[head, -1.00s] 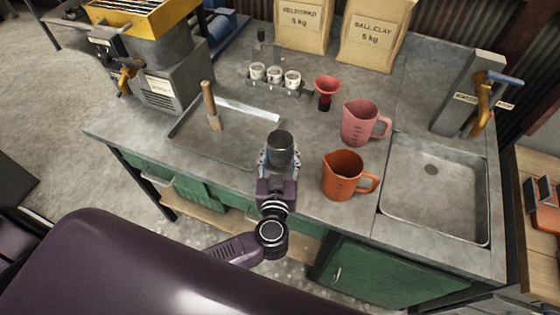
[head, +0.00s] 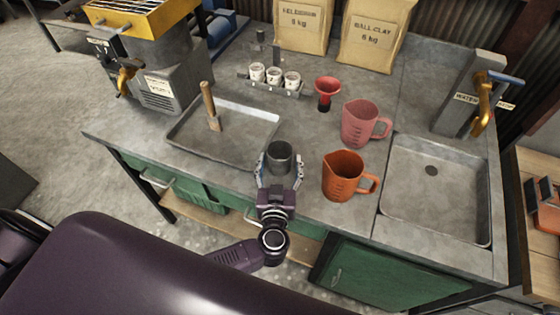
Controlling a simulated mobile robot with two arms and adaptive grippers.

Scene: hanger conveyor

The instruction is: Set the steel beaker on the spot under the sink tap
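The steel beaker (head: 280,160) appears to stand upright on the grey counter, just right of the shallow metal tray. My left gripper (head: 280,168) is open, its fingers spread on both sides of the beaker with apparent gaps. The yellow sink tap (head: 482,104), with a blue lever, is on a grey post at the far right. Below it is the square sink basin (head: 435,222), which looks empty apart from a dark drain. My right gripper is not in view.
An orange jug (head: 343,177) and a pink jug (head: 360,125) stand between the beaker and the sink. A red funnel (head: 327,90) and a rack of small cups (head: 274,83) are behind. The metal tray (head: 190,150) holds a wooden-handled tool (head: 209,105).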

